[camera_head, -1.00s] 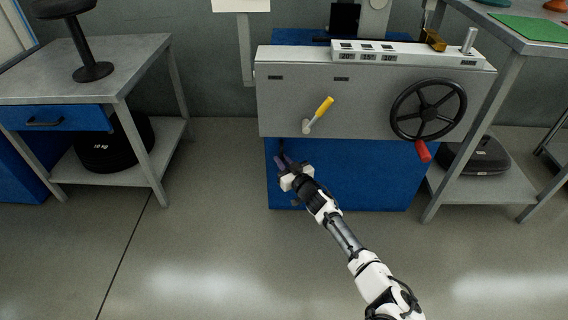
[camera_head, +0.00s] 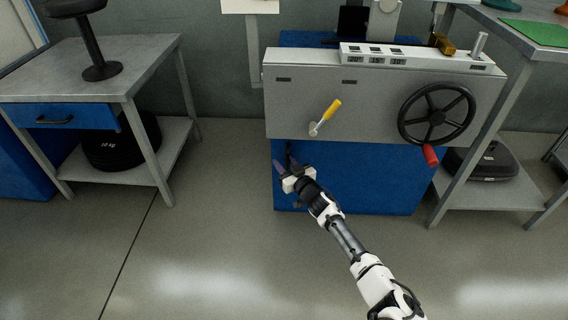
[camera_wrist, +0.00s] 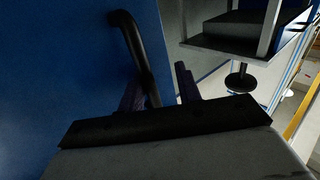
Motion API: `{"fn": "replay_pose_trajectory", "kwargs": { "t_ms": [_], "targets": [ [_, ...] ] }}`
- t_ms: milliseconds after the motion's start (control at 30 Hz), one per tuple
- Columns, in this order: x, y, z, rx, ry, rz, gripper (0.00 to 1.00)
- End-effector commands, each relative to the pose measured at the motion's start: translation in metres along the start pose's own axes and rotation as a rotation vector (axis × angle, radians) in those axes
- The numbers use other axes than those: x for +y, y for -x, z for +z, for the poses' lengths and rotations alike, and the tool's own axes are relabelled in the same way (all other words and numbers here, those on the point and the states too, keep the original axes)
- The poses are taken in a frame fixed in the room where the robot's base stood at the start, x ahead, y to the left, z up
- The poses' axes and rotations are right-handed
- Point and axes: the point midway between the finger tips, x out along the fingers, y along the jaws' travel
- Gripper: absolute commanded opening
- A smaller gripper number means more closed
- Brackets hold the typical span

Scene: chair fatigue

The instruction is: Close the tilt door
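The machine stands ahead in the head view, with a blue lower front (camera_head: 365,178) that also fills the left of the wrist view (camera_wrist: 60,70). I cannot tell whether this blue panel is the tilt door, or how far it is tilted. A black bar handle (camera_wrist: 127,32) stands off the blue panel. My gripper (camera_head: 283,164) is low at the panel's left side. In the wrist view my gripper (camera_wrist: 160,86) is open, its purple fingers apart. The handle's lower end passes between them, nearer the left finger; contact is unclear.
Above the blue front is a grey housing (camera_head: 370,98) with a yellow-tipped lever (camera_head: 325,117) and a black handwheel (camera_head: 436,113) with a red knob. A grey workbench (camera_head: 90,75) stands left, another (camera_head: 490,196) right. The floor between the left bench and machine is clear.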

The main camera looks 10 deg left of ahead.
Motion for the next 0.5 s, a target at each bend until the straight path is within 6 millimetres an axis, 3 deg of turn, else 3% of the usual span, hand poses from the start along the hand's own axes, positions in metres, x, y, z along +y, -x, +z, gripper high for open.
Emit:
{"fn": "replay_pose_trajectory", "kwargs": {
  "t_ms": [367, 500],
  "targets": [
    [0.004, 0.003, -0.001, -0.001, 0.001, 0.006, 0.34],
    [0.005, 0.014, -0.004, -0.001, 0.000, 0.009, 0.34]
  ]
}}
